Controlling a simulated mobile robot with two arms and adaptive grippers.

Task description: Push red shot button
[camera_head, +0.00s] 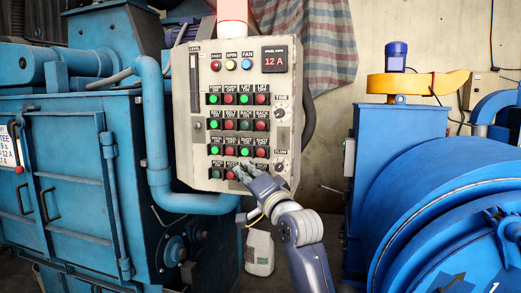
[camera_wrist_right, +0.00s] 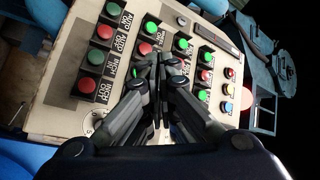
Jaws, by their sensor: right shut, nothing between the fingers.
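The control panel (camera_head: 187,130) is a pale upright box with rows of red and green push buttons. My right gripper (camera_head: 238,170) is shut and empty, in front of the panel's lower rows. A red button (camera_head: 230,175) of the bottom row shows just left of its fingertips. In the right wrist view, the shut fingers (camera_wrist_right: 160,62) point at the panel and hide part of the middle rows. A red button (camera_wrist_right: 145,48) shows beside the fingertips there. I cannot tell whether they touch the panel.
Blue machinery (camera_head: 80,150) with a thick pipe (camera_head: 155,150) stands close on the left of the panel. A large blue drum (camera_head: 440,190) stands on the right. A whitish canister (camera_head: 260,253) is on the floor below. Patterned cloth (camera_head: 325,40) hangs behind.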

